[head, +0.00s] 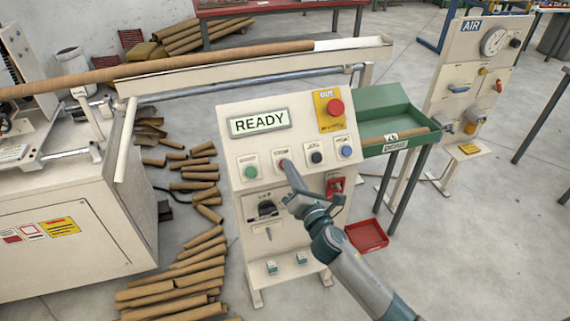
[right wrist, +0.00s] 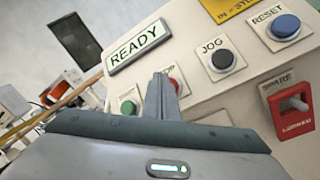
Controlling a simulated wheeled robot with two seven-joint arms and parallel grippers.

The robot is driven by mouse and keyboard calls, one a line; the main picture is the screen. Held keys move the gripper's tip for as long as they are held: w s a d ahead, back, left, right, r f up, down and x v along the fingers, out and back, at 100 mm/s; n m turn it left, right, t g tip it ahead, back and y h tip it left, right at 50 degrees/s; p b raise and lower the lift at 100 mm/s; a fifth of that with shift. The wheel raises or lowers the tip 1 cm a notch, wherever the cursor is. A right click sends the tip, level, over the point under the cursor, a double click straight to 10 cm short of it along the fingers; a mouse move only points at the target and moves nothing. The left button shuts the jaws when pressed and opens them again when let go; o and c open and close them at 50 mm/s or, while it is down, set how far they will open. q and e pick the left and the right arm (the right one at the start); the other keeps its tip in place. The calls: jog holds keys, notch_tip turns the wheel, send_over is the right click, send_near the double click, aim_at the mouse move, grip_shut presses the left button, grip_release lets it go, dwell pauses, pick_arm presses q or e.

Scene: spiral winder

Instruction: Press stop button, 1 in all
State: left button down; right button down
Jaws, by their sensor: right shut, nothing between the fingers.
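The control panel (head: 290,190) stands upright in the middle of the head view, with a lit READY display (head: 259,122). The red stop button (head: 284,163) sits in the row between the green button (head: 251,172) and the black JOG button (head: 316,157). My right gripper (head: 287,168) is shut and empty, its fingertips at the stop button and covering part of it. In the right wrist view the fingertips (right wrist: 161,78) overlap the stop button (right wrist: 173,84), which shows only partly. I cannot tell whether they touch. My left gripper is not in view.
A large red emergency button (head: 335,107) is above on a yellow plate. The blue RESET button (head: 346,152) and a red SPARE switch (head: 335,187) are close to the right. A black selector knob (head: 267,209) is below. Cardboard tubes (head: 205,245) lie on the floor at left.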

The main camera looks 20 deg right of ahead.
jog(key=shift+r, duration=0.1)
jog(key=s+r+p, duration=0.1)
jog(key=s, duration=0.1)
jog(key=s+r+p, duration=0.1)
jog(key=r+p, duration=0.1)
jog(key=shift+s+d+p, duration=0.1)
jog(key=shift+s+p, duration=0.2)
jog(key=shift+s, duration=0.1)
dwell(0.8)
